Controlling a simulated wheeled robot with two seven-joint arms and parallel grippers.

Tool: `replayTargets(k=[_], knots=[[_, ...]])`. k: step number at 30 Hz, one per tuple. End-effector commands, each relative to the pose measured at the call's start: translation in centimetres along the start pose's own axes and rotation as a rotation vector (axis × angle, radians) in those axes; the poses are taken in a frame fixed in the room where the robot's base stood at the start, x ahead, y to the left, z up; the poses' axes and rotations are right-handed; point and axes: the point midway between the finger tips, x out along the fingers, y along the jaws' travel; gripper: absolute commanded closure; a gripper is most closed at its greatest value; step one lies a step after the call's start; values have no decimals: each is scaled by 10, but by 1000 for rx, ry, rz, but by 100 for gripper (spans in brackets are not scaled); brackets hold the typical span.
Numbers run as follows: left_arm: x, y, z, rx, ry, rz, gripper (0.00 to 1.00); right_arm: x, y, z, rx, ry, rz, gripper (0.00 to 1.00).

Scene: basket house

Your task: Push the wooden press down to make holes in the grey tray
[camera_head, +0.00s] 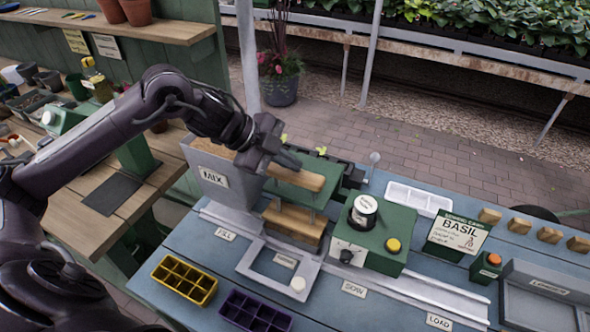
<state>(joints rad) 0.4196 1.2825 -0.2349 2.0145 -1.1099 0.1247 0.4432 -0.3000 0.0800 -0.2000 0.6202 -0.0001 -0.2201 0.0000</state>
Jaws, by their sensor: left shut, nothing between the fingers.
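The wooden press has a light wooden bar (305,180) at the top and wooden blocks (291,232) lower down, with a green plate behind the bar. My left gripper (288,160) is shut and empty, with its fingers right at or just above the bar's left part; I cannot tell whether they touch it. A grey rectangular frame (250,262) lies on the blue table in front of the press. I cannot make out a grey tray under the press, as the blocks hide that spot. My right gripper is not in view.
A MIX bin (214,188) stands left of the press, close to my left arm. A green box (380,240) with a yellow button is to its right. Yellow (184,279) and purple (255,312) cell trays lie at the front. A white tray (424,197) lies further back.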

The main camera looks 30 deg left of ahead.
Motion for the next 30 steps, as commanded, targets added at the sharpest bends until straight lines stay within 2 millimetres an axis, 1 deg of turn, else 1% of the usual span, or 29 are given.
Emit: replayTargets(k=[30], knots=[[10, 8, 7, -1, -1, 4, 100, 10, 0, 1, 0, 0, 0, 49]])
